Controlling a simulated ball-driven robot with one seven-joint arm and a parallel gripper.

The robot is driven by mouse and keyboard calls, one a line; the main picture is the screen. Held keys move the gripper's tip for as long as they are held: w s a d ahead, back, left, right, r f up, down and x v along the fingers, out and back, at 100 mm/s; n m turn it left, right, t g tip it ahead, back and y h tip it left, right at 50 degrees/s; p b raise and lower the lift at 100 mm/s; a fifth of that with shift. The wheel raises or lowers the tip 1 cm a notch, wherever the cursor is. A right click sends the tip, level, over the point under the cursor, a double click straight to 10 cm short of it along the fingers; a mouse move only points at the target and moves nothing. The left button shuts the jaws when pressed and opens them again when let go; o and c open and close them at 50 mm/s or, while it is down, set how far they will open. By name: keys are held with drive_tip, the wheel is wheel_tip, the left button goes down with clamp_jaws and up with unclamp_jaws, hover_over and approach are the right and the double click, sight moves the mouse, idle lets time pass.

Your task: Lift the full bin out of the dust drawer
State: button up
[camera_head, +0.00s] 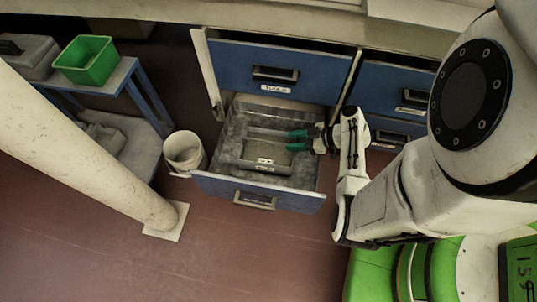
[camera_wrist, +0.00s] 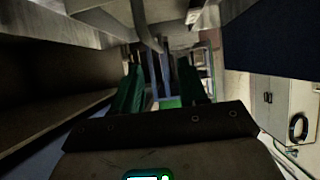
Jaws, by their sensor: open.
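The lower drawer (camera_head: 210,184) of the blue cabinet is pulled open, its inside grey and dusty. A grey rectangular bin (camera_head: 244,163) with small pale labels on its front sits in the drawer, with grey-brown dust in it. My gripper (camera_head: 297,140) reaches in from the right, its two green fingers apart over the right side of the bin. Nothing shows between them. I cannot tell whether a finger touches the bin. In the wrist view the green fingers of my gripper (camera_wrist: 162,88) are also spread and empty, and I cannot make out the bin there.
A shut blue drawer (camera_head: 312,76) is above the open one, and more blue drawers stand to the right. A white bucket (camera_head: 184,152) stands left of the open drawer. A bench with a green crate (camera_head: 88,61) and a pale column (camera_head: 95,150) are further left. The front floor is clear.

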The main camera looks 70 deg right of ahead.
sight(274, 142)
drive_tip(key=x, duration=0.2)
drive_tip(key=b+x, duration=0.1)
drive_tip(key=x, duration=0.1)
drive_tip(key=b+x, duration=0.1)
drive_tip(key=x, duration=0.2)
drive_tip(key=shift+w+d+r, duration=0.1)
drive_tip(key=shift+d, duration=0.3)
drive_tip(key=shift+w+a, duration=0.1)
drive_tip(key=shift+w, duration=0.5)
clamp_jaws()
idle(0.6)
